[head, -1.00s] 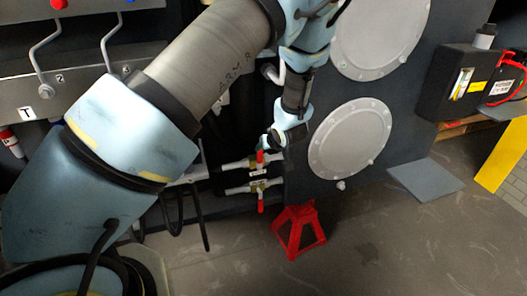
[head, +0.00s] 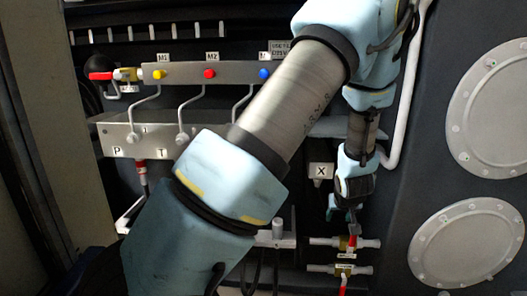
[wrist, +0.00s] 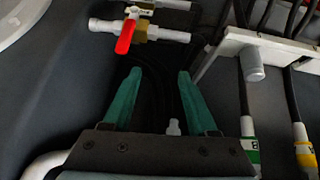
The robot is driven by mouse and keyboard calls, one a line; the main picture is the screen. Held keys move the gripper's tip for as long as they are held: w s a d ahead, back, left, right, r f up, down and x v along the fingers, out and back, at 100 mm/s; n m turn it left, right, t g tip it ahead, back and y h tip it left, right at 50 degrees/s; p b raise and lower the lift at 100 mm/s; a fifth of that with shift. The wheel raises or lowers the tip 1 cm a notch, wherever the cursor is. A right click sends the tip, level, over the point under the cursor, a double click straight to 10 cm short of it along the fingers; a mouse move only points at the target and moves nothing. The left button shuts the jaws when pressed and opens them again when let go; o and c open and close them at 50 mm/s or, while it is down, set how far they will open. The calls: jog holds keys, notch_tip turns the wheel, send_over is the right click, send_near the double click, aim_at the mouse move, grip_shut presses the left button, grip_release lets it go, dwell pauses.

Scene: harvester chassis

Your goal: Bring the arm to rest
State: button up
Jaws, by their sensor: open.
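My arm crosses the head view from lower left to upper centre, then bends down. My gripper (head: 353,222) hangs just above two small valves in the head view. In the wrist view my gripper (wrist: 160,82) shows two green fingers spread apart with nothing between them. The upper valve (head: 350,243) and the lower valve (head: 344,269) have red handles and pale pipe ends. One red-handled valve (wrist: 127,36) lies beyond the fingertips in the wrist view, apart from them.
A grey manifold block (head: 150,132) with bent metal pipes is at the left, below coloured knobs (head: 209,73). Round bolted covers (head: 467,243) are on the dark panel at the right. A white bracket (wrist: 270,42) with hanging hoses is right of my fingers.

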jog(key=s+a+r+g, duration=0.1)
jog(key=a+r, duration=0.3)
jog(key=a, duration=0.4)
jog(key=s+a+r+g, duration=0.2)
jog(key=a+r, duration=0.1)
jog(key=a, duration=0.5)
jog(key=shift+s+a+r, duration=0.3)
jog(key=shift+a+r, duration=0.1)
jog(key=s+a+r, duration=0.1)
jog(key=s+a, duration=0.2)
jog(key=a, duration=0.1)
jog(key=s+a+r+g+y, duration=0.1)
jog(key=s+a, duration=0.2)
jog(key=a, duration=0.2)
jog(key=s+a+r+g, duration=0.1)
jog(key=s+a, duration=0.2)
jog(key=a, duration=0.2)
jog(key=shift+s+r, duration=0.35)
jog(key=shift+r, duration=0.05)
